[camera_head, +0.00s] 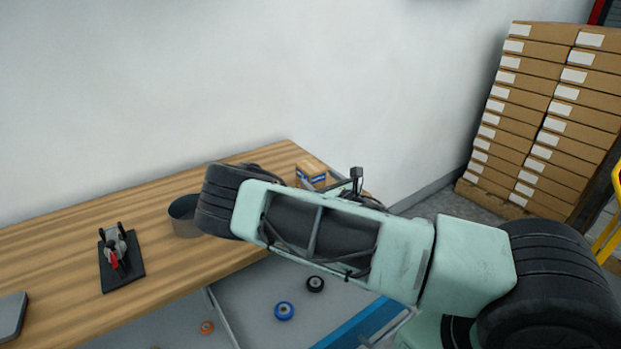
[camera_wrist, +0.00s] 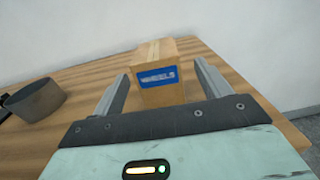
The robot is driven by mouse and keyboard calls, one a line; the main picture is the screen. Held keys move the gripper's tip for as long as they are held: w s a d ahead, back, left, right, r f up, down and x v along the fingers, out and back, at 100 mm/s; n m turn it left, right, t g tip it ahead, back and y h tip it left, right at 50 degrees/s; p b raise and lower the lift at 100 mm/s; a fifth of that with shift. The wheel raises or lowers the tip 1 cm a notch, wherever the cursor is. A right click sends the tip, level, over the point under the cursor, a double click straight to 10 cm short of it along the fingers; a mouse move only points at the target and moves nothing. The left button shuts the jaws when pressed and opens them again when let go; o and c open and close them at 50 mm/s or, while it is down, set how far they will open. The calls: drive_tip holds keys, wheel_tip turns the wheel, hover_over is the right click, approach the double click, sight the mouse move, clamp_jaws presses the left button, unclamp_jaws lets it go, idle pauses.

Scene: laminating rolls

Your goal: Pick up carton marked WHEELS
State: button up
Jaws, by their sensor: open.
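The carton marked WHEELS (camera_wrist: 160,92) is a small brown box with a blue label on its near face. It stands on the wooden table near the right end. In the head view the carton (camera_head: 312,170) is partly hidden behind my arm. My gripper (camera_wrist: 165,85) is open, with one finger on each side of the carton's near part in the wrist view. I cannot tell whether either finger touches it.
A dark round container (camera_head: 184,222) stands on the wooden table (camera_head: 60,240), left of my arm. A black stand with a red part (camera_head: 118,258) is farther left. Wheels, one blue (camera_head: 284,311), lie below the table. Stacked flat boxes (camera_head: 545,120) stand at right.

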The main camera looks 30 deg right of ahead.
sight(310, 169)
drive_tip(key=w+p, duration=0.1)
drive_tip(key=w, duration=0.1)
drive_tip(key=w+r+p, duration=0.1)
drive_tip(key=w, duration=0.2)
drive_tip(key=shift+a+r, duration=0.1)
drive_tip(key=shift+r, duration=0.05)
drive_tip(key=shift+w, duration=0.15)
drive_tip(key=c, duration=1.2)
